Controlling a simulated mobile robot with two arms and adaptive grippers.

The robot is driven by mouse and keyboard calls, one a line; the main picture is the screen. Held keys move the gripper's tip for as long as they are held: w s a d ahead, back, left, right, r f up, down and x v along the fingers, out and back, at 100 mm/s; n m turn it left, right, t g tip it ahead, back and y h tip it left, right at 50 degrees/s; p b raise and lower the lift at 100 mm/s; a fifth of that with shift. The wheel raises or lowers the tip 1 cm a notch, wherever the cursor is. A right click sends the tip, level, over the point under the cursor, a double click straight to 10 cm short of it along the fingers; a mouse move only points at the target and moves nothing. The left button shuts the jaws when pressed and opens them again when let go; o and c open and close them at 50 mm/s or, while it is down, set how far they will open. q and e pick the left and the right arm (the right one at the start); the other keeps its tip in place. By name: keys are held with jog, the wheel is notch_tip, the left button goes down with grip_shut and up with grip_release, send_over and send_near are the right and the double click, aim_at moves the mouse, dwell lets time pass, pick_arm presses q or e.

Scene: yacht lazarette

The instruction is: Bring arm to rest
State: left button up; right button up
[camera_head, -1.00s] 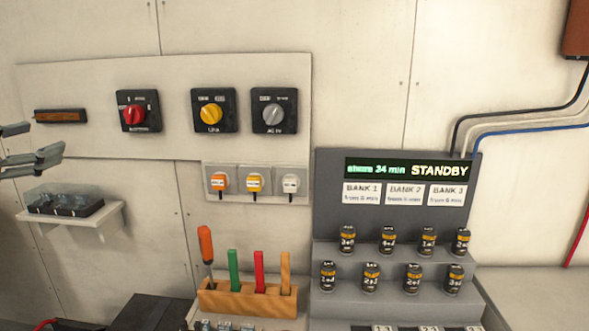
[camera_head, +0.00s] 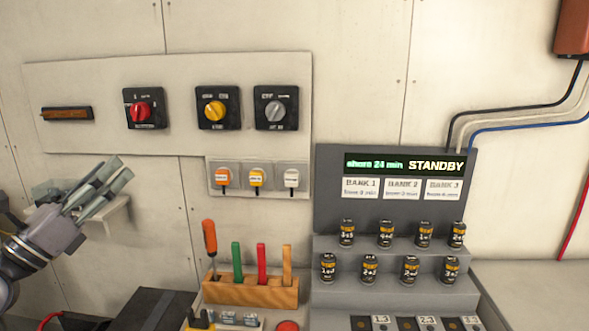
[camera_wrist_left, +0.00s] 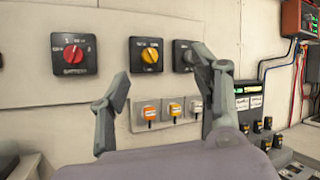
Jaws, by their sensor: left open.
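My left gripper (camera_head: 103,187) is at the left of the head view, raised and angled up to the right in front of a small wall shelf. Its fingers are apart and hold nothing. In the left wrist view the two fingers (camera_wrist_left: 165,95) stand wide apart, facing the switch panel, with nothing between them. The right finger overlaps the grey-knob switch there. My right gripper is not in view.
The wall panel (camera_head: 90,85) carries red (camera_head: 140,110), yellow (camera_head: 215,112) and grey (camera_head: 275,111) rotary switches. Below are plugs, a wooden tool rack (camera_head: 250,290) and a grey STANDBY console (camera_head: 330,215) with several batteries. The small shelf (camera_head: 122,221) is partly hidden behind my gripper.

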pick_arm(q)
jog(key=s+a+f+n+g+y, duration=0.1)
jog(key=s+a+f+n+y, duration=0.1)
jog(key=f+n+y, duration=0.95)
jog(key=s+a+f+n+g+y, duration=0.1)
jog(key=s+a+f+n+y, duration=0.35)
jog(key=f+n, duration=1.05)
jog(key=s+d+f+n+g+h, duration=0.1)
jog(key=s+d+f+n+g, duration=0.35)
jog(key=f, duration=0.35)
jog(key=s+d+f+n+g, duration=0.4)
jog(key=s+f+n+g, duration=0.15)
jog(key=f, duration=0.35)
jog(key=s+d+f+g+h, duration=0.5)
jog(key=s+d, duration=0.4)
jog(key=s, duration=0.4)
notch_tip(320, 180, down, 27)
jog(key=s+g, duration=0.1)
jog(key=s+a+f+g+y, duration=0.1)
jog(key=s+a+f, duration=0.2)
jog(key=s+f, duration=1.3)
jog(key=shift+s+f+g, duration=0.3)
jog(key=shift+s, duration=0.3)
